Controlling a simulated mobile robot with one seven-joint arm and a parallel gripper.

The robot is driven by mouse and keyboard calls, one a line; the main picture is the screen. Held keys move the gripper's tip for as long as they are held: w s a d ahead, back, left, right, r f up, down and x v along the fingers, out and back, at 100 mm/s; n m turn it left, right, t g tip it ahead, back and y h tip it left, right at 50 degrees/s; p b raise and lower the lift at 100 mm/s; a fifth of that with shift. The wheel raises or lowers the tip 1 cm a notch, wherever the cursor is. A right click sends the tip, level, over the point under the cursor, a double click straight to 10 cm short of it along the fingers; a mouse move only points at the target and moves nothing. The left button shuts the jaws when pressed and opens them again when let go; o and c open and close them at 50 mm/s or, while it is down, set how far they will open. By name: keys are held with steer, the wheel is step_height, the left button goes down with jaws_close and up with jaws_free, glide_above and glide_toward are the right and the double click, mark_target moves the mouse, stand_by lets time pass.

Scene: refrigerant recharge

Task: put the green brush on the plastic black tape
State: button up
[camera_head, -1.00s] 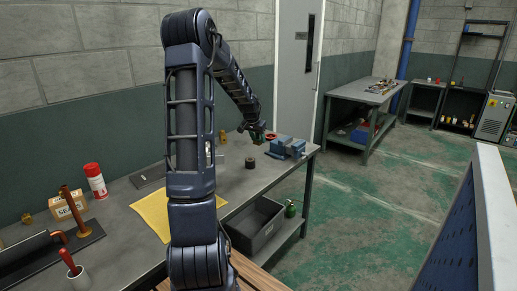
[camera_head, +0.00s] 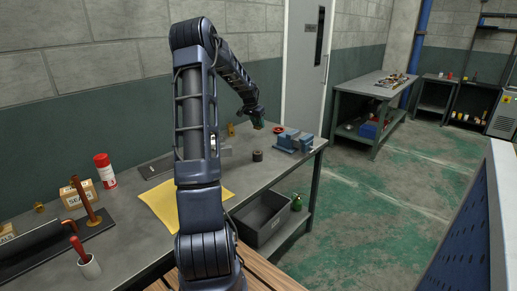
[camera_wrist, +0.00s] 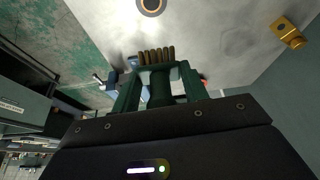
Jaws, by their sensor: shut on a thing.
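My gripper (camera_head: 255,116) is above the far part of the workbench, shut on the green brush (camera_wrist: 161,90). In the wrist view the brush's brown bristles stick out past the fingertips; the fingers (camera_wrist: 160,78) cover the sides of the brush. In the head view the brush (camera_head: 259,123) is a small dark green shape at the end of my arm, clear of the bench top. The plastic black tape (camera_head: 257,156) lies on the bench below and nearer than my gripper. In the wrist view the tape (camera_wrist: 151,6) is a dark ring, cut by the top edge.
A blue vise (camera_head: 294,142) stands right of the tape, with a red ring (camera_head: 278,130) behind it. A brass fitting (camera_head: 231,130) is at the back by the wall. A yellow sheet (camera_head: 160,205) lies left of my arm. Bench around the tape is clear.

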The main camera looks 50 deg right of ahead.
step_height(320, 180, down, 14)
stand_by(0.6)
steer(key=shift+f, duration=0.1)
steer(key=o, duration=1)
steer(key=v, duration=1.2)
steer(key=shift+a, duration=0.15)
